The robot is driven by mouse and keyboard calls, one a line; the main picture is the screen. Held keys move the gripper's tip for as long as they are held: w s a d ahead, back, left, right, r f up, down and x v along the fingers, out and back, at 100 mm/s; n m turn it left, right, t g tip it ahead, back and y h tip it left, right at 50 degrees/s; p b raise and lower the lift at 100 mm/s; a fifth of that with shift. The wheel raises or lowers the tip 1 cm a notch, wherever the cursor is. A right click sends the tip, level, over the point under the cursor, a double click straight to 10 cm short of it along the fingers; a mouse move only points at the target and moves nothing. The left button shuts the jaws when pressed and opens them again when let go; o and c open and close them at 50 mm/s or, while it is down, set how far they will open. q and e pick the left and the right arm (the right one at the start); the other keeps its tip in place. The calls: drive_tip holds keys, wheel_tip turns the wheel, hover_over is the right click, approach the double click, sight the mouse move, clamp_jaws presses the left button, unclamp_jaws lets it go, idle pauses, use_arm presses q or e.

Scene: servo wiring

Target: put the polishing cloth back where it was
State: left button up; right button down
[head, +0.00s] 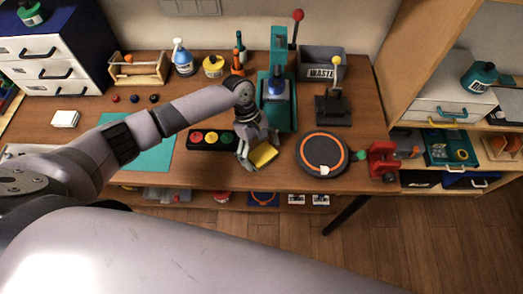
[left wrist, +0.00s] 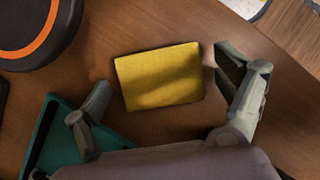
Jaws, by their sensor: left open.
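The polishing cloth is a folded yellow pad (head: 264,156) on the wooden table, near its front edge. It shows whole in the left wrist view (left wrist: 160,76), lying flat with a shadow across it. My left gripper (head: 259,150) is over the cloth, jaws open. In the left wrist view its two fingers (left wrist: 163,78) stand apart on either side of the cloth, with bare wood between each finger and the cloth. How high the fingertips are above the table I cannot tell. My right gripper is not in view.
A black turntable with an orange ring (head: 322,154) is right of the cloth. A dark box with red, yellow and green buttons (head: 211,139) is left. The teal press (head: 278,95) stands behind. A red vise (head: 383,161) is farther right. The table's front edge (head: 230,187) is close.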

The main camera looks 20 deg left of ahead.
use_arm(q)
drive_tip(key=shift+r, duration=0.1)
drive_tip(key=b+v, duration=0.2)
drive_tip(key=v, duration=1)
